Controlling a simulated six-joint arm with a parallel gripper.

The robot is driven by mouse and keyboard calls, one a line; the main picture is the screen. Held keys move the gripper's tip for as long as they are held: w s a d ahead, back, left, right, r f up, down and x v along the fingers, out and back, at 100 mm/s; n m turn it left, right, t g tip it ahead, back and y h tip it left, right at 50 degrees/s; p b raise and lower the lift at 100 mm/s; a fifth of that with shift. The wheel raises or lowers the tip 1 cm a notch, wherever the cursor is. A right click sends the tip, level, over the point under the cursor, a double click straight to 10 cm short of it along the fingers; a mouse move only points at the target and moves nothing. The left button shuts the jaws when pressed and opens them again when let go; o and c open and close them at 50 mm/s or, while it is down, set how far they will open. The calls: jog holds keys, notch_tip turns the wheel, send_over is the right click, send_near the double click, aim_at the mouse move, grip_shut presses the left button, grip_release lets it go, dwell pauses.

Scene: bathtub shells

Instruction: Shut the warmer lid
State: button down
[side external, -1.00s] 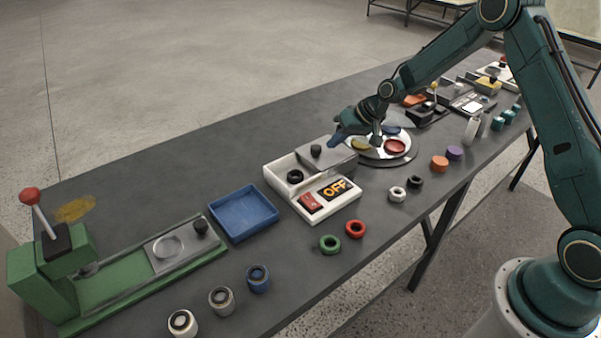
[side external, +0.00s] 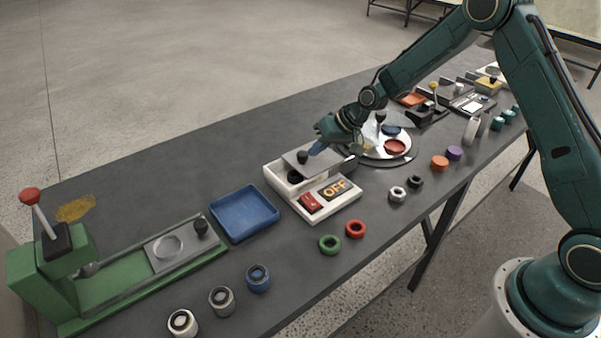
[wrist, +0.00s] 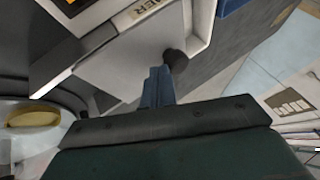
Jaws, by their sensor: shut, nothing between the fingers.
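The warmer (side external: 278,182) is a white box with a red switch (side external: 311,201) and a display reading OFF. Its grey lid (side external: 327,164) has a black knob (side external: 302,157) and lies partly over the box's back compartment, overhanging on the right. A black ring (side external: 294,177) in the compartment is partly hidden by the lid. My gripper (side external: 317,149) is shut and empty, low over the lid just right of the knob. In the wrist view the blue fingers (wrist: 157,85) are beside the knob (wrist: 175,60) above the lid (wrist: 120,60); contact is unclear.
A blue tray (side external: 243,213) stands left of the warmer. A round plate with coloured discs (side external: 396,146) is right of it. Green (side external: 330,244) and red (side external: 355,229) rings lie in front. A green lever press (side external: 100,280) is at far left. The table behind is clear.

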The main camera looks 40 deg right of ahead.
aim_at(301, 170)
jog(key=a, duration=0.6)
jog(key=shift+a, duration=0.35)
jog(key=shift+s+d, duration=0.15)
jog(key=shift+d, duration=0.4)
jog(key=d, duration=0.3)
jog(key=shift+s+d, duration=0.2)
jog(key=shift+s, duration=0.15)
jog(key=v, duration=1)
